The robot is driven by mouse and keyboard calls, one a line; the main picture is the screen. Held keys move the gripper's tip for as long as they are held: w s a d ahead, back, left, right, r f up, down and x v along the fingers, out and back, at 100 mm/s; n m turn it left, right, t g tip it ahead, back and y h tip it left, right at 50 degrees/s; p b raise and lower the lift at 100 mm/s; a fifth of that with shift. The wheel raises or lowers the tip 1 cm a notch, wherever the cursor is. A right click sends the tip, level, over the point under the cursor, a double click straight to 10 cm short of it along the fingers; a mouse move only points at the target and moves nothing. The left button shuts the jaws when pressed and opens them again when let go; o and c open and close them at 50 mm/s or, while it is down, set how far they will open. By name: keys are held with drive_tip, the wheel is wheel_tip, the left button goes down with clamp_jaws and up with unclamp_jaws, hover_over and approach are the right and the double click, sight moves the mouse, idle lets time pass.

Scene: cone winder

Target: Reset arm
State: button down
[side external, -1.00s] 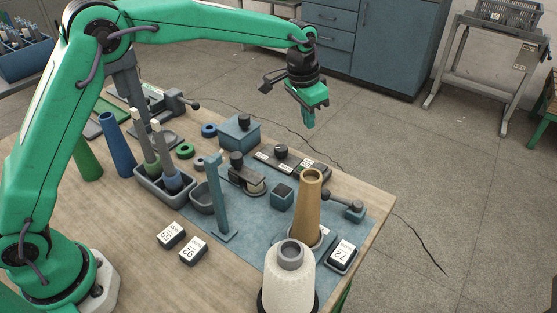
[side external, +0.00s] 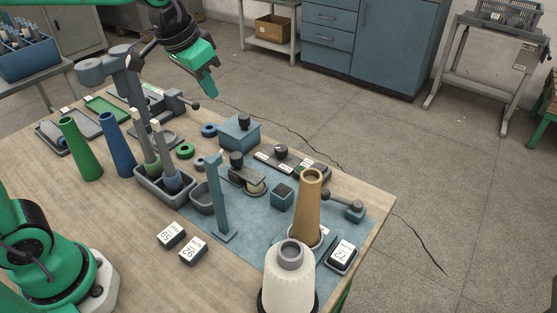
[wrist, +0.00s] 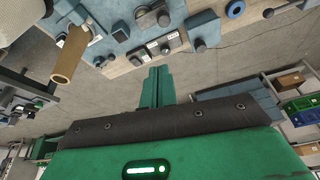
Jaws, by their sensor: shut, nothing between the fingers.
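My gripper (side external: 209,84) is at the top of the side external view, raised above the far side of the bench. It is shut and empty, its green fingers together and pointing down. In the wrist view the closed fingers (wrist: 157,88) point towards the bench edge and touch nothing. On the bench a tan cone (side external: 309,205) stands upright at the right, and it also shows in the wrist view (wrist: 70,57). A white yarn cone (side external: 289,279) stands at the front. A green cone (side external: 82,150) and a blue cone (side external: 118,146) stand at the left.
A grey holder (side external: 165,193) with upright spindles and a blue post (side external: 218,205) stand mid-bench. A blue box (side external: 239,133) and a black control strip (side external: 292,162) lie behind. Labelled blocks (side external: 193,251) lie in front. The air around my gripper is clear.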

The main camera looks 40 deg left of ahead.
drive_tip(key=s+a+f+n, duration=0.1)
drive_tip(key=s+a+f, duration=0.1)
drive_tip(key=s, duration=0.6)
drive_tip(key=s+a+f+n+t, duration=0.1)
drive_tip(key=s+a, duration=0.2)
drive_tip(key=s, duration=0.5)
drive_tip(key=shift+s+a+f+t+y, duration=0.15)
drive_tip(key=shift+f+t+y, duration=0.15)
drive_tip(key=shift+f, duration=0.05)
